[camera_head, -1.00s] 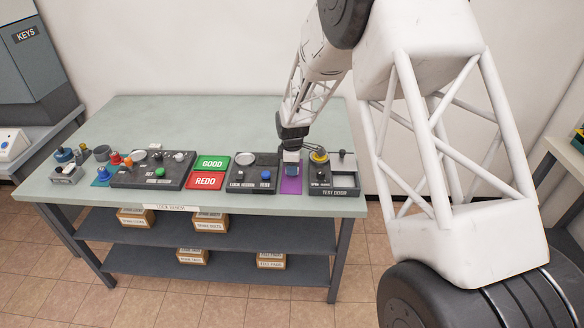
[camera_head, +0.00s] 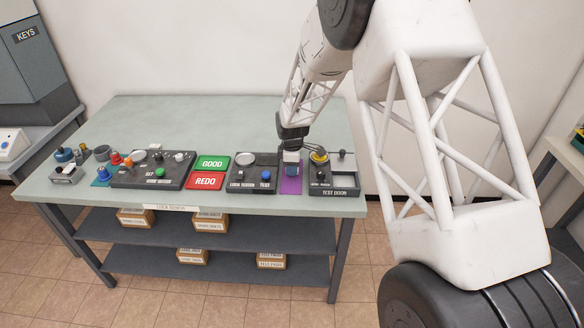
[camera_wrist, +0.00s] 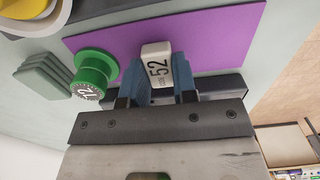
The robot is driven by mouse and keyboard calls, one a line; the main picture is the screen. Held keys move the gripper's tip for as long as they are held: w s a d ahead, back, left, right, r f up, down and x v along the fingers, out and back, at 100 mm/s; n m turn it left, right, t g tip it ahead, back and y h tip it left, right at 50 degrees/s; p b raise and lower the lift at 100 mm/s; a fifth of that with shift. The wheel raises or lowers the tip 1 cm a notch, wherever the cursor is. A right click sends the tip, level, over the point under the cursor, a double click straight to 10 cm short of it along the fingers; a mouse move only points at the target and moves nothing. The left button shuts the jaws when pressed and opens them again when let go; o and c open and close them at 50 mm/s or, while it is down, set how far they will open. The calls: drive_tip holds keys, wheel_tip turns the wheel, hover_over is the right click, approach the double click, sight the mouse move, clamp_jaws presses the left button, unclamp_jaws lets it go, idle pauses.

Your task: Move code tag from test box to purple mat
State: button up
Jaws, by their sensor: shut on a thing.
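The code tag (camera_wrist: 158,66) is a small white block marked 52, held between the blue fingertips of my gripper (camera_wrist: 160,82). The purple mat (camera_wrist: 215,38) lies behind and under the tag in the wrist view. In the head view my gripper (camera_head: 291,167) is over the purple mat (camera_head: 291,186), pointing down, and it hides the tag. I cannot tell whether the tag touches the mat. The test box (camera_head: 335,191), a dark tray labelled TEST DOOR, stands just right of the mat.
A green round knob-like piece (camera_wrist: 92,75) stands left of the tag in the wrist view, beside stacked green plates (camera_wrist: 45,73). Left of the mat are another dark tray (camera_head: 252,187), the green GOOD pad (camera_head: 212,162) and the red REDO pad (camera_head: 205,181). The table's back is clear.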

drive_tip(key=shift+f, duration=0.6)
drive_tip(key=o, duration=1.2)
drive_tip(key=shift+r, duration=0.1)
drive_tip(key=shift+r, duration=2.95)
